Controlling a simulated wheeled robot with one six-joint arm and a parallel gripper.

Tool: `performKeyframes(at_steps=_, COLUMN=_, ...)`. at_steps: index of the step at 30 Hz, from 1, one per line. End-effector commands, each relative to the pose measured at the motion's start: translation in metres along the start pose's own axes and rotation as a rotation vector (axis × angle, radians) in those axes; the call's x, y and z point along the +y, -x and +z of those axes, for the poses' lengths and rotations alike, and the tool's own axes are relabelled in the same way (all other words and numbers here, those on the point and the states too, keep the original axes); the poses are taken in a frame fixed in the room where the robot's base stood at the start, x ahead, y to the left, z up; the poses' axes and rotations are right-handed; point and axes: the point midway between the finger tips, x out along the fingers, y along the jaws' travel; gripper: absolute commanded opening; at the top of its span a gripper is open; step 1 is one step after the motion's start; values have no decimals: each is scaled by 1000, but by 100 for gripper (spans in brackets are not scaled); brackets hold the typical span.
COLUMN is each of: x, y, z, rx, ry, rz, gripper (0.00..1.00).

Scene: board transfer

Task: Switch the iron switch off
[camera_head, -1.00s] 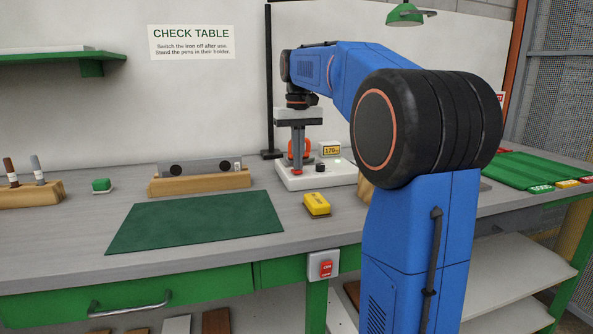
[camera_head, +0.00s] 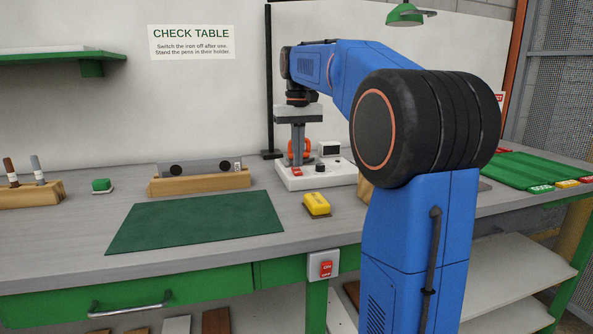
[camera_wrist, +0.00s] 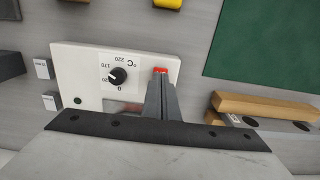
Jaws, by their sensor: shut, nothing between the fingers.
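An orange-red part (camera_head: 306,150) shows behind the fingers.
A yellow block (camera_head: 317,204) lies in front of the station. A green mat (camera_head: 195,222) and a wooden block (camera_head: 200,182) are to the left. Another red switch (camera_head: 326,269) is on the bench's front edge. The mat is clear.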

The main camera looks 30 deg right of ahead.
Motion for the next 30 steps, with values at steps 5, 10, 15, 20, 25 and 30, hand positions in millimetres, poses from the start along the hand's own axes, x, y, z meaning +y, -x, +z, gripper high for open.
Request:
performKeyframes(at_steps=5, x=0, y=12, z=0, rx=2, ry=0, rz=0, gripper=0)
performKeyframes(at_steps=10, x=0, y=23, z=0, rx=2, ry=0, rz=0, gripper=0)
performKeyframes(at_steps=15, x=0, y=34, z=0, rx=2, ry=0, rz=0, gripper=0)
performKeyframes(at_steps=20, x=0, y=44, z=0, rx=2, ry=0, rz=0, gripper=0)
performKeyframes(at_steps=25, x=0, y=53, z=0, rx=2, ry=0, rz=0, gripper=0)
performKeyframes(at_steps=30, x=0, y=55, z=0, rx=1, ry=0, rz=0, gripper=0)
